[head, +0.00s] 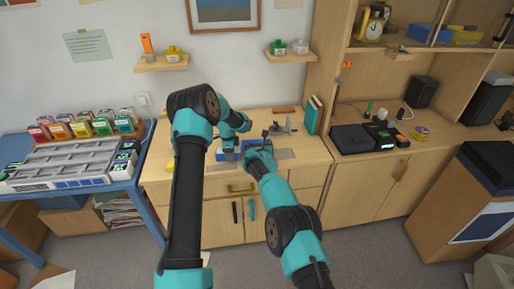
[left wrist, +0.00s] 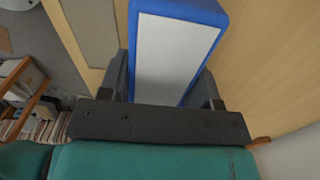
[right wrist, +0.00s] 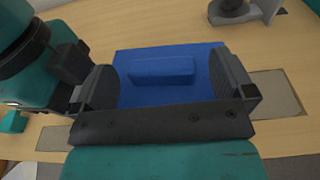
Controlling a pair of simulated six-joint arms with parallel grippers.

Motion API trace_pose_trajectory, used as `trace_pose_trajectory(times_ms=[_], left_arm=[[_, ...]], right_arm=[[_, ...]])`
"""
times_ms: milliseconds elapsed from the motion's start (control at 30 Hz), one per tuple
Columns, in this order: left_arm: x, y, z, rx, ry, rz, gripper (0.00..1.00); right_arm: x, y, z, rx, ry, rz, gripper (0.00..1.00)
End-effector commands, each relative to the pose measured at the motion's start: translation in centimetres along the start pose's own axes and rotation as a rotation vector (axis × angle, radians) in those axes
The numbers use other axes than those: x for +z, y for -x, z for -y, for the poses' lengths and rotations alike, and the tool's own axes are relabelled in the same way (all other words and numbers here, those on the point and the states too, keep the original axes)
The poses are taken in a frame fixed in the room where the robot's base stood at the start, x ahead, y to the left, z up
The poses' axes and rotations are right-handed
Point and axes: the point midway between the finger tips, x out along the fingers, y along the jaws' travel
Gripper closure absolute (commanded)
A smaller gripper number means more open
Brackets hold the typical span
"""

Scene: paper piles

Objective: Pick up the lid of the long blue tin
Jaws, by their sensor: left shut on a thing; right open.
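In the right wrist view, a blue lid (right wrist: 140,92) with a raised blue block (right wrist: 162,70) on its top lies between the open fingers of my right gripper (right wrist: 175,90). The block is not gripped. In the left wrist view, my left gripper (left wrist: 165,90) is shut on a long blue thing with a pale face (left wrist: 175,55), seemingly the blue tin. In the head view, blue parts (head: 266,142) show on the cabinet top around my left gripper (head: 228,155) and right gripper (head: 257,154). My arms hide much of the tin there, and I cannot tell whether lid and body touch.
Flat grey plates (right wrist: 278,92) lie on the wooden top (head: 165,168). A grey metal fitting (right wrist: 235,12) stands behind the lid. Green books (head: 313,115) stand at the right. A blue table (head: 135,181) with a grey rack and colourful boxes stands at left.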

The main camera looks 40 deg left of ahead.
Motion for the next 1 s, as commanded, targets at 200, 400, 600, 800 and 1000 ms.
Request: trace_pose_trajectory(times_ms=[200,400,600,800,1000], left_arm=[[0.00,0.03,0.02,-0.001,0.000,0.000,0.72],[0.00,0.03,0.02,-0.001,0.000,0.000,0.72],[0.00,0.03,0.02,-0.001,0.000,0.000,0.72],[0.00,0.03,0.02,-0.001,0.000,0.000,0.72],[0.01,0.02,0.02,-0.001,0.000,0.000,0.72]], right_arm=[[0.02,0.00,0.00,0.000,0.000,0.000,0.12],[0.02,0.00,0.00,0.000,0.000,0.000,0.32],[0.02,0.00,0.00,0.000,0.000,0.000,0.51],[0.04,0.00,0.00,0.000,0.000,0.001,0.53],[0.66,0.07,0.01,0.000,0.000,0.002,0.53]])
